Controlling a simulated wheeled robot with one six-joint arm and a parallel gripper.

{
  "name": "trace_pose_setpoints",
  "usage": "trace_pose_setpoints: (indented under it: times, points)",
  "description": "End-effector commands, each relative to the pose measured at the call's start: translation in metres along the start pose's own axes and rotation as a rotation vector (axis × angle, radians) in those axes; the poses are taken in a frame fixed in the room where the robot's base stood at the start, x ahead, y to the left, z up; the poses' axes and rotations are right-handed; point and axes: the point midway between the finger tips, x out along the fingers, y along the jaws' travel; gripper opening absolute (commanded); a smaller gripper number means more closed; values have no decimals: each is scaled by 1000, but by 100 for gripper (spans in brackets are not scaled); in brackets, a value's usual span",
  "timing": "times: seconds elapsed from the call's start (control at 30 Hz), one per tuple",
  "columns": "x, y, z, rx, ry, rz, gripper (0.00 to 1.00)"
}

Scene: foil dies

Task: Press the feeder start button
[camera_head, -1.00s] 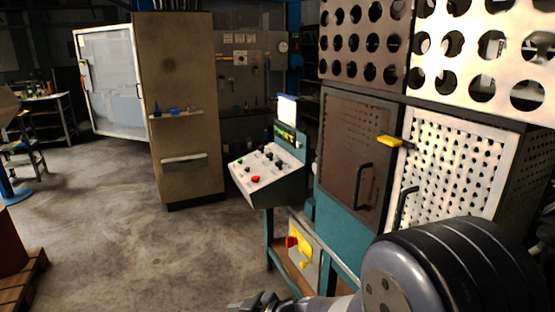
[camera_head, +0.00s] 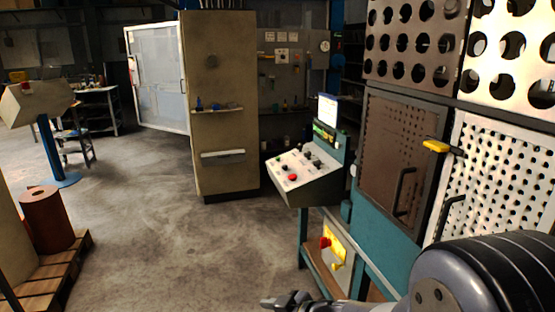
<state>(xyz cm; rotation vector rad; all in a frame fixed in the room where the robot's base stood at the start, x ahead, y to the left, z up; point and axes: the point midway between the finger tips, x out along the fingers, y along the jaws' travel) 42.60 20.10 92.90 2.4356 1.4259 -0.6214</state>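A sloped control panel (camera_head: 305,180) on a teal stand is near the centre. It carries several small dark and pale buttons and a larger red button (camera_head: 292,177). A beige box on a blue post (camera_head: 36,104) stands at the far left, with a small red spot on its top. I cannot read any label, so I cannot tell which control is the feeder start button. My gripper (camera_head: 268,302) is low at the bottom edge, partly cut off, well apart from the panel and the box. Whether its fingers are open cannot be made out.
A machine with perforated doors (camera_head: 398,165) fills the right side. A tan cabinet (camera_head: 222,105) stands behind. The middle floor is clear.

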Motion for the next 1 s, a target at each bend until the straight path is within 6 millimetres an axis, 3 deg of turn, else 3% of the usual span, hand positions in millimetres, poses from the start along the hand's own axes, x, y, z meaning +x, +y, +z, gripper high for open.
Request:
trace_pose_setpoints:
  times: [0.57, 1.0]
  points:
    - [0, 0, 0, 0, 0, 0, 0]
    - [0, 0, 0, 0, 0, 0, 0]
